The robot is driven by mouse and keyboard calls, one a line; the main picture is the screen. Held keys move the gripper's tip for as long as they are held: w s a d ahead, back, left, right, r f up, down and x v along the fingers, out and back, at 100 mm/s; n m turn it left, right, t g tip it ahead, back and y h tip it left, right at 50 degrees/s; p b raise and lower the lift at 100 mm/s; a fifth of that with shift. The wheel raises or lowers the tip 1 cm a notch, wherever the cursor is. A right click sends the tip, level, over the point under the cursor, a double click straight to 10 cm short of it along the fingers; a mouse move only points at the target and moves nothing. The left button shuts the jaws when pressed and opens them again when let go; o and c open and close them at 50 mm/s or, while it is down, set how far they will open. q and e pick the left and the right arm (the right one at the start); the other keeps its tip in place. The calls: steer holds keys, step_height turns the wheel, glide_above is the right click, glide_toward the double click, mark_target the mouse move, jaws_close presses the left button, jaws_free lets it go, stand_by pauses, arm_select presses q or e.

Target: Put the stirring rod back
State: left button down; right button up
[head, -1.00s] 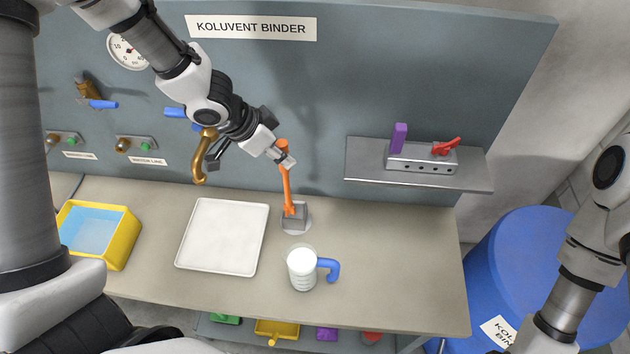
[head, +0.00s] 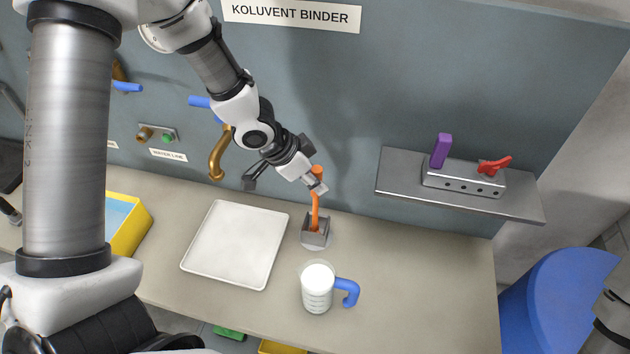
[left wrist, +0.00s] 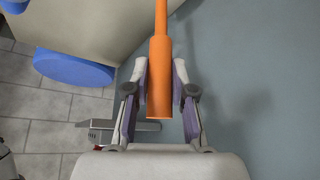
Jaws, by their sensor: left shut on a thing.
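The stirring rod is orange (head: 315,208) and stands nearly upright. My left gripper (head: 318,184) is shut on its thick upper part. The rod's lower end is at the mouth of a small grey square holder (head: 317,240) on the bench and appears to be inside it; how deep I cannot tell. In the left wrist view, the orange handle (left wrist: 160,75) lies between the two fingers of the left gripper (left wrist: 160,75). A clear beaker (head: 317,292) with white contents and a blue handle stands in front of the holder. My right gripper is out of view.
A white tray (head: 235,245) lies left of the holder. A yellow bin (head: 130,232) stands farther left. A brass tap (head: 219,158) is on the wall behind the tray. A metal shelf (head: 520,205) juts out at right. The bench right of the beaker is clear.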

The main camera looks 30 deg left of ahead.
arm_select(q)
steer(key=shift+s+f, duration=0.1)
steer(key=shift+f, duration=0.2)
steer(key=c, duration=1)
jaws_free()
steer(key=shift+w, duration=0.35)
steer(key=shift+r, duration=0.3)
steer(key=p+v, duration=0.5)
steer(key=v, duration=0.7)
